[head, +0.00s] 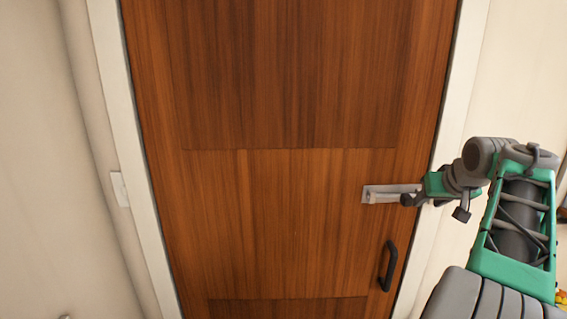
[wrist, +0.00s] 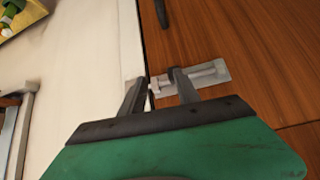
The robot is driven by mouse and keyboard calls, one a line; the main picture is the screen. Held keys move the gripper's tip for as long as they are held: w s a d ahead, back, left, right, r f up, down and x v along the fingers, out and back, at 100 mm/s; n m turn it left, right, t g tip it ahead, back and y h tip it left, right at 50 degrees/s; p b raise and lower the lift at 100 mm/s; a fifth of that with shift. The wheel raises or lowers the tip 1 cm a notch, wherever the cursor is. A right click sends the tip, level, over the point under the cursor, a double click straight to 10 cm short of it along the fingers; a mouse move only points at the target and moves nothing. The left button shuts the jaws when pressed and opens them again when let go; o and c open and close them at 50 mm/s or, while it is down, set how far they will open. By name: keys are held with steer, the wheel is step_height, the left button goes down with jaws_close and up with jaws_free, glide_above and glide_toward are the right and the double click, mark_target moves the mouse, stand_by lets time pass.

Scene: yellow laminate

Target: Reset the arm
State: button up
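My gripper (head: 413,200) is at the right side of a brown wooden door, in front of a silver slide latch (head: 385,195). In the wrist view the two fingers (wrist: 157,90) stand apart with a gap between them. The latch (wrist: 208,75) lies just beyond the fingertips, partly behind the right finger. I cannot tell whether the fingers touch it. My arm reaches in from the right edge of the head view.
The door (head: 290,220) looks closed in its white frame (head: 140,200). A black pull handle (head: 388,266) sits below the latch. A light switch (head: 119,189) is on the left wall. A yellow-edged object (wrist: 22,17) shows at the wrist view's upper left.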

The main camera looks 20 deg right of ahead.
steer(key=s+a+f+m+g, duration=0.1)
steer(key=s+a+f+g, duration=0.1)
steer(key=s+a+f, duration=0.3)
steer(key=s+f+m+g+y, duration=0.1)
steer(key=s+f+m, duration=0.15)
steer(key=f, duration=0.45)
steer(key=s+a+f+m+g, duration=0.1)
steer(key=s+a+f+g, duration=0.2)
steer(key=f, duration=0.4)
steer(key=s+a+f+n+b, duration=0.1)
steer(key=a+f+n, duration=0.1)
steer(key=a, duration=0.7)
steer(key=s+a+f+n+b, duration=0.1)
steer(key=s+a+f, duration=0.15)
steer(key=a, duration=0.55)
steer(key=w+a+r+n+t+y, duration=0.1)
steer(key=w+a+n, duration=0.1)
steer(key=a, duration=0.5)
steer(key=w+a+r+n+t+y+b, duration=0.1)
steer(key=a+r+n, duration=0.1)
steer(key=a+n, duration=0.2)
steer(key=a, duration=0.3)
steer(key=shift+w+t, duration=0.35)
steer(key=shift+t, duration=0.05)
